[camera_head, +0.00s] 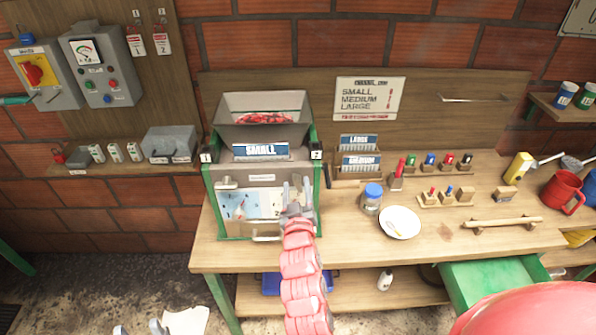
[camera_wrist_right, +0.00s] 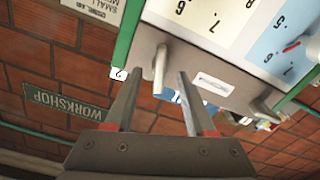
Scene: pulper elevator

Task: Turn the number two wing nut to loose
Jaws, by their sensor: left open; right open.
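The pulper (camera_head: 213,195) stands at the left end of the bench, with a green frame, a grey hopper and a pale front plate (camera_head: 250,203). A small number 2 tag (camera_head: 316,154) is at its upper right corner; it also shows in the right wrist view (camera_wrist_right: 118,73). A light grey wing nut (camera_wrist_right: 160,62) sticks out from the plate near that tag. My right gripper (camera_head: 297,183) is open at the plate's right side; in its wrist view (camera_wrist_right: 160,74) the fingers lie either side of the nut, contact unclear. My left gripper (camera_head: 138,328) is open and empty at the bottom left.
A second grey wing nut (camera_head: 227,183) is at the plate's left, below the number 1 tag (camera_head: 207,157). A blue-lidded jar (camera_head: 372,197) and white plate (camera_head: 400,223) stand right of the pulper. A green drawer (camera_head: 490,280) hangs open at lower right.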

